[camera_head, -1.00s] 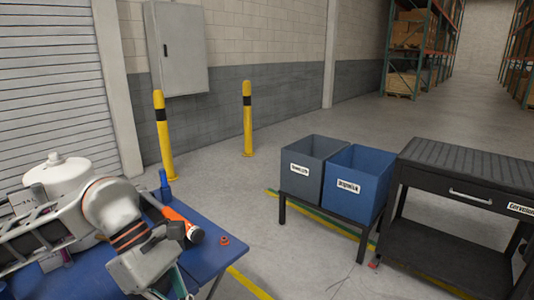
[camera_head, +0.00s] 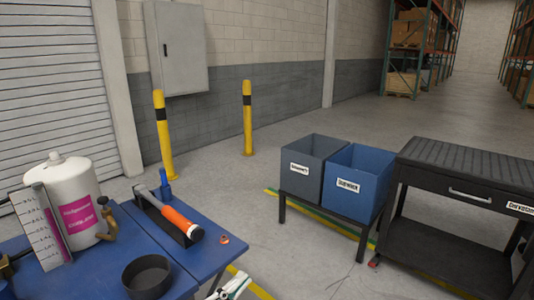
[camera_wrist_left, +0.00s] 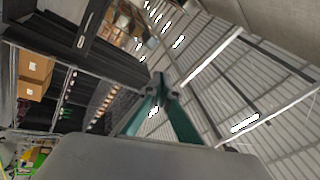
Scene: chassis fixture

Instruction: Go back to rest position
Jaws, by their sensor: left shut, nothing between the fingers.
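My left gripper (camera_head: 236,286) shows only in part at the bottom edge of the head view, just off the front right corner of the blue table (camera_head: 205,262). In the left wrist view its green fingers (camera_wrist_left: 162,84) meet at the tips with nothing between them. The fingers point up toward the ceiling and shelving there. The rest of my left arm is out of the head view. My right gripper is in neither view.
The table holds a white and pink canister (camera_head: 75,190), a dark round bowl (camera_head: 147,276), an orange-handled tool (camera_head: 180,220) and a small red ring (camera_head: 224,239). A grey bin (camera_head: 307,172), a blue bin (camera_head: 352,185) and a black cart (camera_head: 465,175) stand to the right.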

